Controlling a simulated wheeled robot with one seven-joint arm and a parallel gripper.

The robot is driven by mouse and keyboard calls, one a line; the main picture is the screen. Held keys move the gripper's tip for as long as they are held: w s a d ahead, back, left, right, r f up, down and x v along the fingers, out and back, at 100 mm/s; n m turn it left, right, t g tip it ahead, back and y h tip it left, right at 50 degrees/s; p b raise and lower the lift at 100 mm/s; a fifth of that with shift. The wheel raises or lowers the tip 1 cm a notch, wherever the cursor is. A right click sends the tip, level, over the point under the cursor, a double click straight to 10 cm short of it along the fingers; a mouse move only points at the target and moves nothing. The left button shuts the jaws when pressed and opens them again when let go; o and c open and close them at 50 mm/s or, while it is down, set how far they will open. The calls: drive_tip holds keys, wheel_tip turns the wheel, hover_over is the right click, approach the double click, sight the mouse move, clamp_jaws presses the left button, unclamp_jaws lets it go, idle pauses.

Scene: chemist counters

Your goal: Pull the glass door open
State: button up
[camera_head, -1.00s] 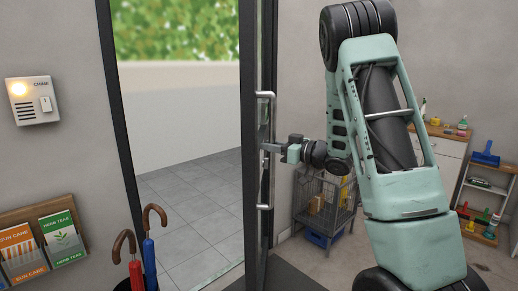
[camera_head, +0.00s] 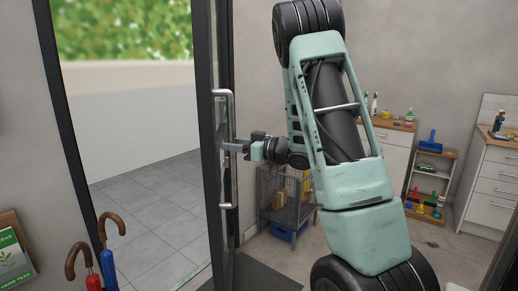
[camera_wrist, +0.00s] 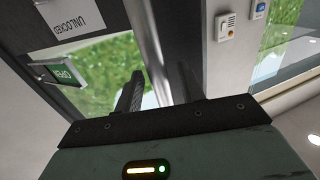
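The glass door (camera_head: 212,60) has a dark frame and stands ajar, seen almost edge-on in the head view. Paving and greenery show through the wide gap to its left. Its handle (camera_head: 235,190) is a vertical silver bar, which also crosses the upper middle of the wrist view (camera_wrist: 150,45). My gripper (camera_head: 234,147) is at the middle of the handle. The exact contact is partly hidden.
Umbrellas with curved brown handles (camera_head: 98,250) stand left of the doorway. A wire cart (camera_head: 285,200) with boxes stands behind my arm. A small shelf (camera_head: 430,180) and white drawers (camera_head: 490,190) are at the right. A dark mat (camera_head: 262,275) lies by the door.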

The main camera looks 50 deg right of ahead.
drive_tip(key=b+v, duration=0.3)
drive_tip(key=v, duration=1.3)
drive_tip(key=shift+s, duration=0.2)
